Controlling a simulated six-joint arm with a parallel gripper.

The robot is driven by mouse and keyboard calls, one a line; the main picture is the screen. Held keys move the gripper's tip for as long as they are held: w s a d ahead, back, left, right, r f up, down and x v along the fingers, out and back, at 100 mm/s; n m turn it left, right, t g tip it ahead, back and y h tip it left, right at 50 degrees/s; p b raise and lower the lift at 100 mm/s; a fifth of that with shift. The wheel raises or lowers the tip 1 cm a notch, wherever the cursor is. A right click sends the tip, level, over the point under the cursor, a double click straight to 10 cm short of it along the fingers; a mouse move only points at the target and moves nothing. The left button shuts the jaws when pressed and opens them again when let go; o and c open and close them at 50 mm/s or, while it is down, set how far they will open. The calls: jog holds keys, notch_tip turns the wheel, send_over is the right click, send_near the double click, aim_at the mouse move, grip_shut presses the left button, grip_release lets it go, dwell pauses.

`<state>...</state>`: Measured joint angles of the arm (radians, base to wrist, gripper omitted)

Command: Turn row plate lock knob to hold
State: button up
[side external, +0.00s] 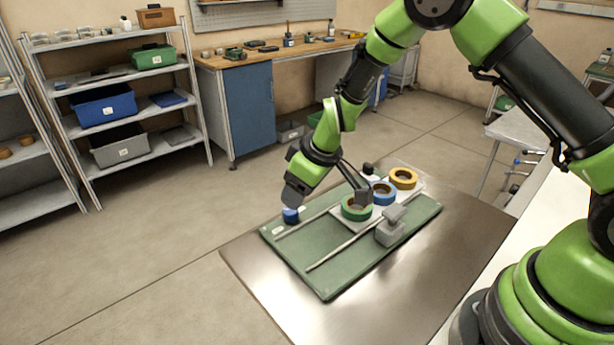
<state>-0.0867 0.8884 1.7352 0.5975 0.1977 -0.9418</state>
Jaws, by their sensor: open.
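A green base board (320,277) lies on the metal table and carries a pale row plate (344,221) with three tape reels: green (356,215), blue (388,200) and yellow (403,184). A dark blue round piece (290,216) is at the board's left end; I cannot tell whether it is the lock knob. A small black knob-like piece (368,168) shows behind the plate. My gripper (328,198) is over the board's left part, its dark fingers spread, with no object visible between them. One finger is just above the blue piece; contact is unclear. The other partly covers the plate near the green reel.
A grey block (390,233) stands at the board's front beside a metal rail (335,252). The metal table (385,305) is bare in front. Shelves (130,75) and a workbench (275,50) stand well behind. My arm spans the right side.

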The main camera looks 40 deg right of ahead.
aim_at(290, 214)
jog(key=v, duration=0.3)
jog(key=shift+s+r, duration=0.1)
jog(key=shift+r, duration=0.2)
jog(key=shift+d, duration=0.1)
jog(key=w+f+n, duration=0.1)
jog(key=f+n, duration=0.1)
jog(key=f, duration=0.1)
jog(key=w+f+n+g+y, duration=0.1)
jog(key=f+n, duration=0.1)
jog(key=f, duration=0.1)
jog(key=w+a+f+n, duration=0.1)
jog(key=f+n, duration=0.1)
jog(key=f, duration=0.1)
jog(key=shift+w+f+g+y, duration=0.25)
jog(key=shift+g+y, duration=0.05)
jog(key=shift+y, duration=0.1)
jog(key=c, duration=0.9)
